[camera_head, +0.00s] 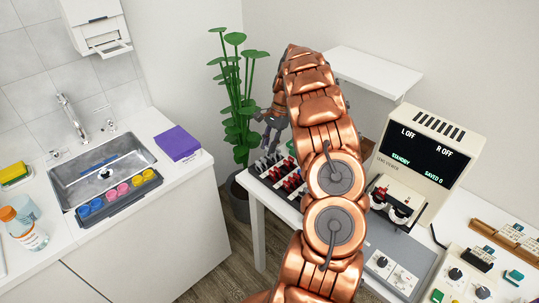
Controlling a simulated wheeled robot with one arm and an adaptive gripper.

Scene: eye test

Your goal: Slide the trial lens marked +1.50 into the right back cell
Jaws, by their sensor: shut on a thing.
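My gripper (268,138) is over the left end of the white table, at the lens rack. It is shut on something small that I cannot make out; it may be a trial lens. The rack (262,172) holds several lenses with red, black and white tabs (291,184); my arm hides part of it. No +1.50 mark is readable. A white holder with round dark-rimmed cells (402,212) stands at the front of the lens viewer (451,128). Its back cells cannot be told apart here. The viewer's screen reads L OFF, R OFF, STANDBY, SAVED 0.
My copper arm crosses the middle of the view. Control boxes with knobs (403,279) and a wooden rack (505,240) are at the right. A white shelf (372,70) is behind. A plant (238,110) stands left of the table, near a sink counter (190,210).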

